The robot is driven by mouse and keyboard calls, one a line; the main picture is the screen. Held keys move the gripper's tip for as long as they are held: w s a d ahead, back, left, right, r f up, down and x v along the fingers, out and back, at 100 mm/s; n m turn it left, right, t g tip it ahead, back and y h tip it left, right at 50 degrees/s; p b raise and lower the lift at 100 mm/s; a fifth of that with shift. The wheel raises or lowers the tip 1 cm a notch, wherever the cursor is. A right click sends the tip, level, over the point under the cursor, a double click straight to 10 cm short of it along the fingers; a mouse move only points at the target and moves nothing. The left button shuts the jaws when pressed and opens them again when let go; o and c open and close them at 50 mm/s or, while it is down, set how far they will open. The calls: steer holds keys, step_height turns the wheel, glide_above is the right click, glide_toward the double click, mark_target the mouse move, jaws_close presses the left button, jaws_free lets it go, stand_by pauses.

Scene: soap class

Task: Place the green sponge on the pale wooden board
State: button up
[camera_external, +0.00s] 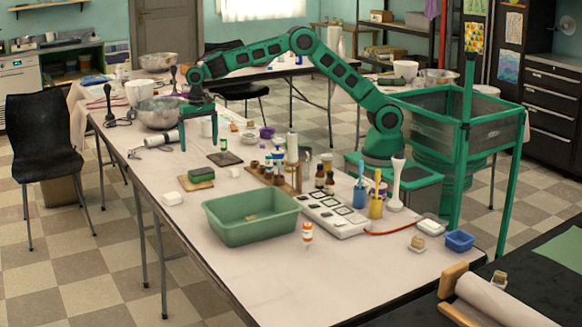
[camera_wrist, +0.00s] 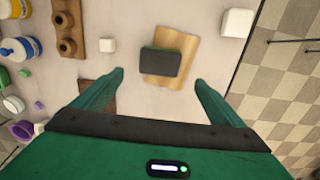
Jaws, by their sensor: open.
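The green sponge (camera_external: 201,174) is a small block with a dark green top. It lies flat on the pale wooden board (camera_external: 191,186) on the long table. In the wrist view the sponge (camera_wrist: 160,62) looks dark and lies at a slight angle on the board (camera_wrist: 186,42), with its left end at or past the board's left edge. My gripper (camera_external: 198,146) is open and empty, pointing down above the table behind the sponge. In the wrist view its fingers (camera_wrist: 159,76) are spread wide, with the sponge ahead between them and apart from both.
A white block (camera_external: 172,198) lies left of the board; it also shows in the wrist view (camera_wrist: 237,22). A green basin (camera_external: 252,222) stands in front. A dark board (camera_external: 224,159) with a small bottle and a wooden bottle rack (camera_external: 270,178) stand to the right. The table's left edge is close.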

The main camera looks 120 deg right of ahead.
steer(key=s+a+r+n, duration=0.2)
steer(key=s+r, duration=0.2)
steer(key=s, duration=0.5)
steer(key=s+a+r+n, duration=0.2)
steer(key=s+r, duration=0.2)
steer(key=s, duration=0.5)
steer(key=s+a+r+n, duration=0.2)
steer(key=s+r, duration=0.2)
steer(key=s, duration=0.4)
steer(key=s+a+f+n, duration=0.2)
steer(key=s+a, duration=0.1)
steer(key=s, duration=0.5)
steer(key=s+a+f+n, duration=0.1)
steer(key=s+a, duration=0.1)
steer(key=s, duration=0.7)
steer(key=s+a+f+n, duration=0.2)
steer(key=s+a, duration=0.1)
steer(key=s, duration=0.6)
steer(key=shift+s+a+f+n, duration=0.25)
steer(key=shift+a+f+n, duration=0.05)
